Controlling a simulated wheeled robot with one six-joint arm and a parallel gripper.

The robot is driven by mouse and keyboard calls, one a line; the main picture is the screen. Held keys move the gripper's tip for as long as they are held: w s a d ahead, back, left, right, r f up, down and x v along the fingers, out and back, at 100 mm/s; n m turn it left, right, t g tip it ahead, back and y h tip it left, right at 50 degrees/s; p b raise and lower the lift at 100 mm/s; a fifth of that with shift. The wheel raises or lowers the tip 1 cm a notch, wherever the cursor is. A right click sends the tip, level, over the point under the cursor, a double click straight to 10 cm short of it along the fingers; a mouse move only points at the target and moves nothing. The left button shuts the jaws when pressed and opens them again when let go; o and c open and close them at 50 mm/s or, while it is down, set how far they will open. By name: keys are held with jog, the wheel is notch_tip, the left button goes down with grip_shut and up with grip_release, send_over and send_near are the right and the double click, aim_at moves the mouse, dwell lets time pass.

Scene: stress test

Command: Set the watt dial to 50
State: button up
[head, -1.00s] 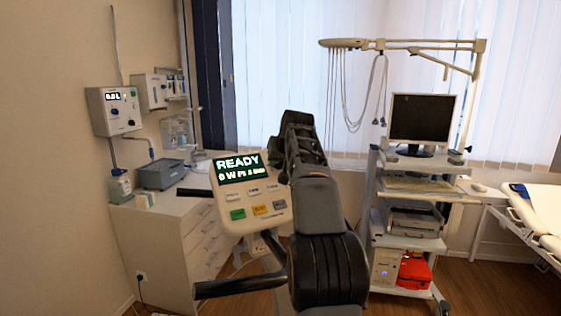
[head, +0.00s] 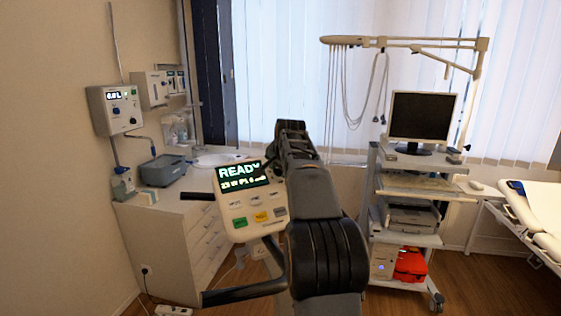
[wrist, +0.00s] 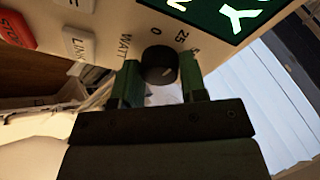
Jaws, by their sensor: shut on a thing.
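My gripper (wrist: 160,83) is shut on the dial, with one finger on each side. The dial's pointer mark is too dark to read. In the head view my arm covers the gripper and the dial.
Coloured buttons (head: 261,217) lie on the console's lower face, and a black handlebar (head: 245,291) juts out below it. A white drawer cabinet (head: 170,228) stands behind at left. A cart with a monitor (head: 422,118) stands at right.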

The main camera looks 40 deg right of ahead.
jog(key=m+p, duration=0.1)
jog(key=m, duration=0.2)
jog(key=shift+r+m+g, duration=0.15)
jog(key=shift+m+g, duration=0.15)
jog(key=shift+d+m+g+y+p, duration=0.1)
jog(key=shift+m+g+y+p, duration=0.2)
jog(key=shift+m, duration=1.5)
jog(key=o, duration=0.7)
jog(key=shift+c, duration=0.2)
jog(key=v, duration=1.3)
jog(key=shift+s+r, duration=0.25)
